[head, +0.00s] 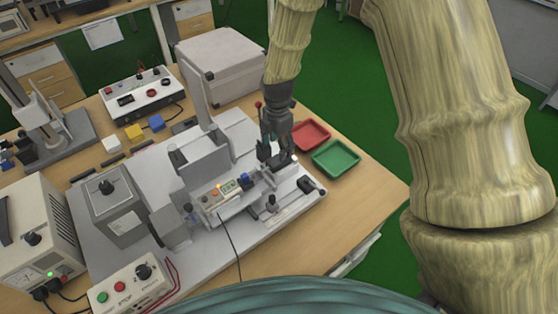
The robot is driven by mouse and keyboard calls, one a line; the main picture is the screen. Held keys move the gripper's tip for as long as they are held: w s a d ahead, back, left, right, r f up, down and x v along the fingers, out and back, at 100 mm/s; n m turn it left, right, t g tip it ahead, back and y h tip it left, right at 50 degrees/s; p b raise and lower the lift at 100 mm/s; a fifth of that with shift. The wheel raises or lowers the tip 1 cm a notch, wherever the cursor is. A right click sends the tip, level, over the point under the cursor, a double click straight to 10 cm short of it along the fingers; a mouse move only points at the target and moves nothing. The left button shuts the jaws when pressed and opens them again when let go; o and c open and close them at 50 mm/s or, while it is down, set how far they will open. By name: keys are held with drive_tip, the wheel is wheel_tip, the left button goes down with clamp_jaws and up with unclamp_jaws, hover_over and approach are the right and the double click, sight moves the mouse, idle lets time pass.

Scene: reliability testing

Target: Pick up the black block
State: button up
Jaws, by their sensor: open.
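My gripper (273,158) points down over the right end of the grey test fixture (237,145), with its dark fingers apart. The fingertips are close to small dark fixture parts, and I cannot tell if they touch anything. I cannot pick out the black block with certainty. A low dark piece (184,126) lies on the table just right of the blue block (156,122), well left of and behind my gripper. Other dark parts sit around the fingertips, where the fingers hide some of the view.
A red tray (311,134) and a green tray (336,159) lie right of the gripper. A yellow block (133,132) and white block (111,143) are at the left. A grey case (222,66) stands behind. A control box (132,284) and thin cable (232,245) are in front.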

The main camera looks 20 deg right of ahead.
sight(279, 162)
drive_tip(key=shift+s+f+p, duration=0.15)
drive_tip(key=shift+f+p, duration=0.35)
drive_tip(key=shift+f, duration=0.15)
drive_tip(key=shift+s+f+p, duration=0.15)
drive_tip(key=shift+f+p, duration=0.3)
drive_tip(key=shift+f, duration=0.2)
drive_tip(key=shift+d+f+p, duration=0.1)
drive_tip(key=shift+f+p, duration=0.25)
drive_tip(key=shift+f, duration=0.95)
drive_tip(key=c, duration=1.1)
